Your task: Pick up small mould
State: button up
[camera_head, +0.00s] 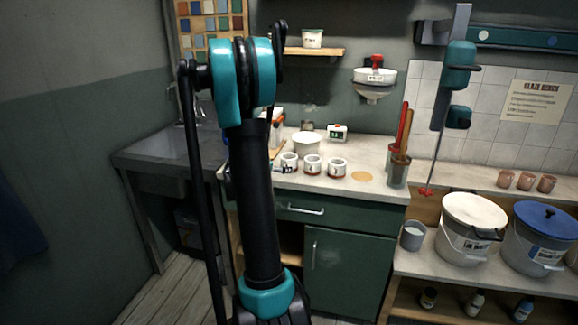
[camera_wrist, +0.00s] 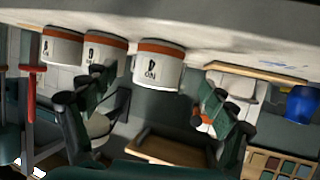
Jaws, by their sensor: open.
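Three white moulds with orange-red bands stand in a row on the pale counter (camera_head: 380,185): the left mould (camera_head: 289,161), the middle one (camera_head: 312,166) and the right one (camera_head: 337,168). I cannot tell which is the small mould. The wrist view appears upside down, with the counter along its top. There the moulds show dark markings; the nearest mould (camera_wrist: 158,66) looks largest, with two others (camera_wrist: 103,48) and (camera_wrist: 62,46) to its left. My gripper (camera_wrist: 158,98) is open and empty, its fingers on either side of the nearest mould's line. My arm mostly hides it in the head view.
A white bowl (camera_head: 306,143) and a small digital display (camera_head: 337,132) stand behind the moulds. A tool holder (camera_head: 398,171) with tall handles is at the counter's right. Lidded buckets (camera_head: 472,222) stand farther right. Bare counter lies in front of the moulds.

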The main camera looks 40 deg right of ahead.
aim_at(285, 164)
jog(key=x, duration=0.8)
jog(key=shift+w+d, duration=0.1)
jog(key=shift+d, duration=0.05)
jog(key=c, duration=1.5)
jog(key=shift+r, duration=0.15)
jog(key=shift+c, duration=0.2)
